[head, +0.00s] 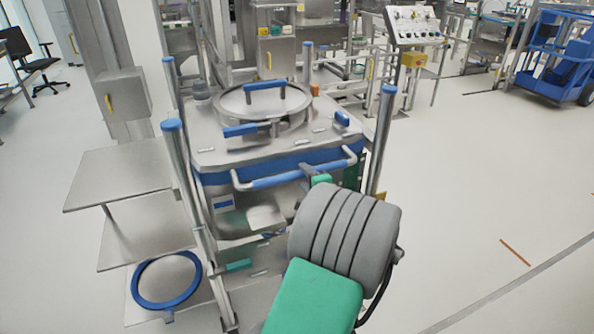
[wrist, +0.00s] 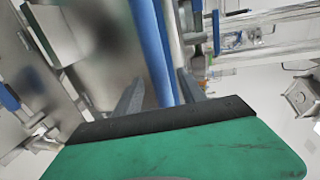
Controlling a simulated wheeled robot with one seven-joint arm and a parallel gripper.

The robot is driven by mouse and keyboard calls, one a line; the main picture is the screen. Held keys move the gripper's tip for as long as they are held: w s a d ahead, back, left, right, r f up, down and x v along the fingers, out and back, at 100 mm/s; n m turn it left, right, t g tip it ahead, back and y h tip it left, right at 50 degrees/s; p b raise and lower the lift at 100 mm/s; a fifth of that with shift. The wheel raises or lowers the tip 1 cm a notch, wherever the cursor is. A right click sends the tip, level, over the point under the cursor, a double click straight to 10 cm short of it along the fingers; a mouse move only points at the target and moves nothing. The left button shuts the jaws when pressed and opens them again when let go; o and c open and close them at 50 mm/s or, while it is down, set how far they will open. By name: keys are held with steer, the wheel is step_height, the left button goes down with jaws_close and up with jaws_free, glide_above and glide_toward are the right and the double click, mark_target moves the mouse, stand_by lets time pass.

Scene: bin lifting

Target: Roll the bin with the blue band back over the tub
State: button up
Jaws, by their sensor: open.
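The steel bin with the blue band (head: 270,164) stands upright in the middle of the head view, between steel posts with blue caps. A push bar with blue grips (head: 275,180) runs along its front. In the wrist view the blue bar (wrist: 152,45) passes between the two grey fingers of my gripper (wrist: 163,93). The gripper is open around the bar, and I cannot tell whether either finger touches it. In the head view my grey and green wrist hides most of the gripper. I cannot pick out the tub with certainty.
Steel shelves (head: 118,180) stand at the left, with a blue ring (head: 140,295) on the lowest one. A control panel (head: 413,25) stands behind at the right, and a blue cart (head: 555,55) is at the far right. The floor (head: 490,200) at the right is clear.

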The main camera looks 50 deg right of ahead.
steer(key=x, duration=0.6)
steer(key=shift+c, duration=0.6)
jaws_close()
steer(key=shift+f, duration=0.1)
stand_by(0.5)
